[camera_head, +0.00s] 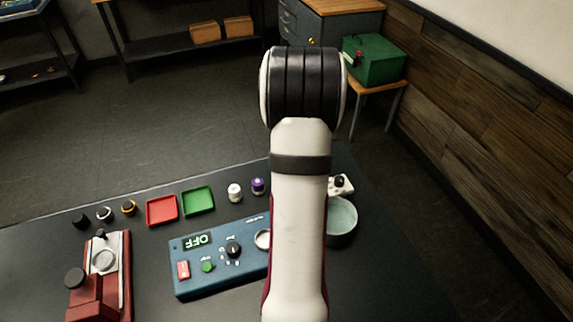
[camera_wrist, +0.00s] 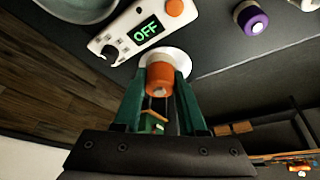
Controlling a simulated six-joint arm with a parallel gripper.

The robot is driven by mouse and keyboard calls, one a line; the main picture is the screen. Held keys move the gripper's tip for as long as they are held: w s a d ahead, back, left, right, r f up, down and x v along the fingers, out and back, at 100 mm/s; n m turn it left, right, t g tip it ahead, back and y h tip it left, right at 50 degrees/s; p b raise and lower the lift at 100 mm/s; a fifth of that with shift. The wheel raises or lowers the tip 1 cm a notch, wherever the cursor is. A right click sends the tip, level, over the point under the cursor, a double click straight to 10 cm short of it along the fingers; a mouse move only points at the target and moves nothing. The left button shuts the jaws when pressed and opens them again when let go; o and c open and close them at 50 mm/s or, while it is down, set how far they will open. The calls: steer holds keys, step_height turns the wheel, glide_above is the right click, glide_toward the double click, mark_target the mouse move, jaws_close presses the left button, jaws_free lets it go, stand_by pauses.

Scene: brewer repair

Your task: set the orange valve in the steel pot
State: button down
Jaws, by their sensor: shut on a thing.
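The orange valve (camera_wrist: 160,80) is between the green fingers of my gripper (camera_wrist: 163,70) in the wrist view, and the gripper is shut on it. A round white disc (camera_wrist: 178,56) shows at its far end; I cannot tell whether it is part of the valve or a seat beneath it. My arm hides the gripper and valve in the head view. The steel pot (camera_head: 341,229) stands right of my arm in the head view, partly covered by it. In the wrist view the pot's rim (camera_wrist: 75,17) shows at the top left, apart from the valve.
A white device (camera_wrist: 112,42) with an OFF display and orange knob lies between pot and valve in the wrist view. A purple-topped part (camera_wrist: 250,17) is at right. The blue control panel (camera_head: 215,262), red tray (camera_head: 161,210) and green tray (camera_head: 198,201) are left of my arm.

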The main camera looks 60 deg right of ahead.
steer(key=shift+s+a+f+m+g+y, duration=0.35)
steer(key=shift+s+a+m+g, duration=0.3)
steer(key=shift+s+a+m, duration=0.95)
steer(key=shift+s+a+f+m+g+y, duration=0.3)
steer(key=shift+s+a+m+g, duration=0.5)
steer(key=shift+s+m, duration=1.45)
steer(key=shift+s+a+f+m+g+y, duration=0.3)
steer(key=shift+s+a+m+g, duration=0.25)
steer(key=shift+s+a+m, duration=1.1)
steer(key=shift+d+f+m, duration=0.25)
steer(key=shift+d+m, duration=0.1)
steer(key=shift+m, duration=0.15)
steer(key=shift+f, duration=1.4)
steer(key=shift+f, duration=0.1)
steer(key=shift+f, duration=1.15)
steer(key=shift+f, duration=0.2)
steer(key=shift+c, duration=1.9)
jaws_free()
